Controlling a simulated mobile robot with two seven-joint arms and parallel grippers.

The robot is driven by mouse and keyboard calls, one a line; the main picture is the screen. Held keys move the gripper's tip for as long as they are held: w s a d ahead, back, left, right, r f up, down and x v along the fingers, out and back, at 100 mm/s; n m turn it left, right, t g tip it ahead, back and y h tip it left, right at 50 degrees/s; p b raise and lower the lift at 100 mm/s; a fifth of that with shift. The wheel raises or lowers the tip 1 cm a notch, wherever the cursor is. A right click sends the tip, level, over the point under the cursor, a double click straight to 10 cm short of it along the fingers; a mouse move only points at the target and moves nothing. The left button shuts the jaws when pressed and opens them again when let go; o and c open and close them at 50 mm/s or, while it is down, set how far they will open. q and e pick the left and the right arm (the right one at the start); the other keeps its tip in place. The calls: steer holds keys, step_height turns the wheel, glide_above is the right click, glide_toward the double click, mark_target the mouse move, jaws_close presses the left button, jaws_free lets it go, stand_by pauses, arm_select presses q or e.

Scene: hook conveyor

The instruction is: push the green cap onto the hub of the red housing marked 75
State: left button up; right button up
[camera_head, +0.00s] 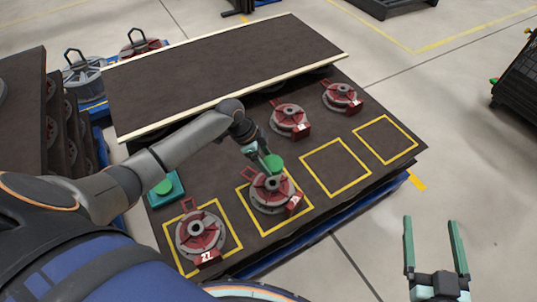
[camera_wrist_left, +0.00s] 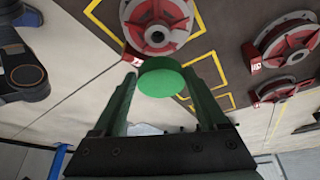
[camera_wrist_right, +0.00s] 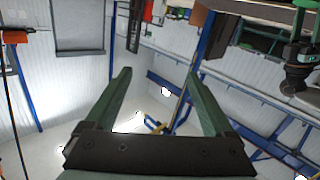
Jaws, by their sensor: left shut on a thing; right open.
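My left gripper (camera_head: 263,153) is shut on a green cap (camera_head: 274,163). In the left wrist view the round cap (camera_wrist_left: 162,77) sits between the fingertips. The cap is close to a red and grey housing (camera_head: 270,192) in a yellow square, over its far side in the head view. That housing's grey hub (camera_wrist_left: 157,37) shows uncovered beyond the cap in the left wrist view. I cannot read this housing's tag for sure, nor find a clear 75. My right gripper (camera_head: 431,220) is open and empty, off the table to the right.
Another red housing (camera_head: 199,236) stands front left; two more, (camera_head: 290,120) and (camera_head: 342,96), stand behind. Two yellow squares on the right are empty. A green block (camera_head: 165,188) lies at the table's left. A raised dark belt (camera_head: 220,65) runs behind.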

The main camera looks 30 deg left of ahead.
mark_target(270, 183)
arm_select(q)
steer(key=shift+d, duration=0.1)
steer(key=shift+f+b, duration=0.25)
steer(key=shift+b, duration=0.05)
steer(key=shift+f+b, duration=0.25)
steer(key=shift+b, duration=0.05)
steer(key=shift+f+b, duration=0.5)
steer(key=shift+b, duration=0.05)
steer(key=shift+f, duration=0.2)
steer(key=shift+f+b, duration=0.65)
steer(key=shift+b, duration=0.3)
steer(key=shift+f+b, duration=0.55)
arm_select(e)
steer(key=shift+s+a+r+n+t+y, duration=0.45)
steer(key=shift+s+r+n+t+y, duration=1.4)
steer(key=shift+r, duration=2.75)
steer(key=shift+s+a+r+n+t+y, duration=0.45)
steer(key=shift+s+r+n+t+y, duration=0.5)
steer(key=shift+s+r+n+y, duration=2.05)
arm_select(q)
step_height(270, 183, down, 4)
steer(key=b, duration=0.5)
steer(key=shift+f, duration=0.55)
arm_select(e)
steer(key=w+f+m, duration=0.1)
steer(key=w+f+m+y, duration=0.1)
steer(key=shift+w+a+m, duration=0.2)
steer(key=shift+w+m, duration=0.05)
steer(key=shift+w, duration=0.15)
